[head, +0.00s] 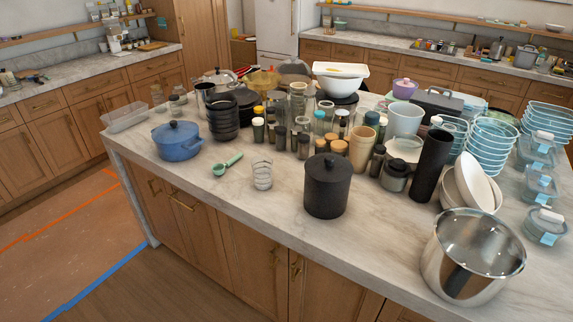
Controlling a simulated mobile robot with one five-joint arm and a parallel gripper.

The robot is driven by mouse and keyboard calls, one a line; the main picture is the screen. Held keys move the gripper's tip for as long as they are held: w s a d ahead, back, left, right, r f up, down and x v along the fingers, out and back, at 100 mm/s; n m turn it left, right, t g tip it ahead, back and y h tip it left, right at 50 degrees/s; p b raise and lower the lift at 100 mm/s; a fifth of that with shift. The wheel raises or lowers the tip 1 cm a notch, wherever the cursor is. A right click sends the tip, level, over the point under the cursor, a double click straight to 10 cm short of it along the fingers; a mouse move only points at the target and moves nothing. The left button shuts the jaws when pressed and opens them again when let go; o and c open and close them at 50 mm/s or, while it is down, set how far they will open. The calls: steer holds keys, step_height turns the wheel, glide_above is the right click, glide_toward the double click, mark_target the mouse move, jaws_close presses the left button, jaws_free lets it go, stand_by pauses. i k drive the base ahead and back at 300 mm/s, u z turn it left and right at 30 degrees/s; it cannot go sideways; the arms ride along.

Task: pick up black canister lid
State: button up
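In the head view, a black canister (326,191) stands upright near the front edge of the marble island, right of centre. Its black lid (328,166) sits on top and has a small knob in the middle. The lid looks seated on the canister and nothing covers it. My gripper is not in this view, so its state and place do not show.
A clear glass (262,174) and a green scoop (228,164) lie left of the canister. A steel pot (472,258) stands to the right near the edge. Bottles and jars crowd behind. The counter (385,240) between canister and pot is bare.

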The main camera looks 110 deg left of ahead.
mark_target(328, 168)
steer(key=u, duration=4.5)
steer(key=i, duration=1.65)
steer(key=z, duration=0.1)
